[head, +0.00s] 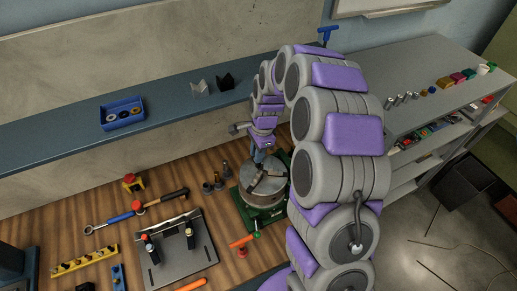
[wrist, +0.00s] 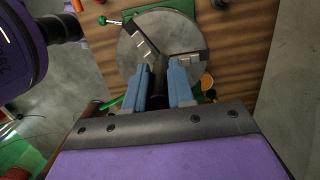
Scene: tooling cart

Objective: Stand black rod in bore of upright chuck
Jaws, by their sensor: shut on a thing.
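The upright chuck (head: 266,185) is a round grey metal body with jaws on top, standing on a green base on the wooden bench. In the wrist view the chuck's face (wrist: 140,40) lies just beyond my fingertips. My gripper (wrist: 162,85) has blue-grey fingers shut on the black rod (wrist: 159,73). The rod's far end points at the middle of the chuck face, between the jaws. I cannot tell whether its tip is inside the bore, which is hidden. In the head view my gripper (head: 259,155) is directly over the chuck, and the rod is not clear there.
Small dark cylindrical parts (head: 213,183) stand left of the chuck. A red-orange-handled tool (head: 243,241) lies in front of it. A blue shelf (head: 160,108) with a blue bin (head: 122,114) runs behind.

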